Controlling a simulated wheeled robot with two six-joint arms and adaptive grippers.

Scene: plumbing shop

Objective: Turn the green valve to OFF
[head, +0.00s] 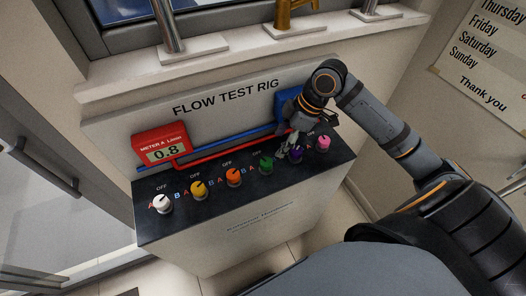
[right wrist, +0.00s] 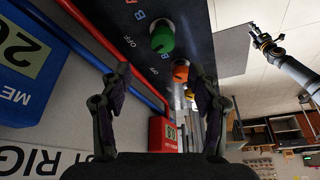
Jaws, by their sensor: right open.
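The green valve (head: 266,163) is a round knob on the dark top of the flow test rig, between the orange and purple knobs. It also shows in the right wrist view (right wrist: 162,37), beyond and between the fingertips. Its pointer direction is too small to tell. My right gripper (head: 291,143) is over the rig at the purple knob, just right of the green valve, with its fingers apart and nothing between them. In the right wrist view my right gripper (right wrist: 160,78) is open. An arm that looks like my left one, with its gripper (right wrist: 254,30), shows there at upper right.
White (head: 162,204), yellow (head: 199,189) and orange (head: 234,177) knobs stand left of the green valve. The purple knob (head: 296,155) is partly hidden by my fingers; the pink knob (head: 323,143) is at right. A red meter (head: 160,147) reads 0.8. Red and blue pipes run behind.

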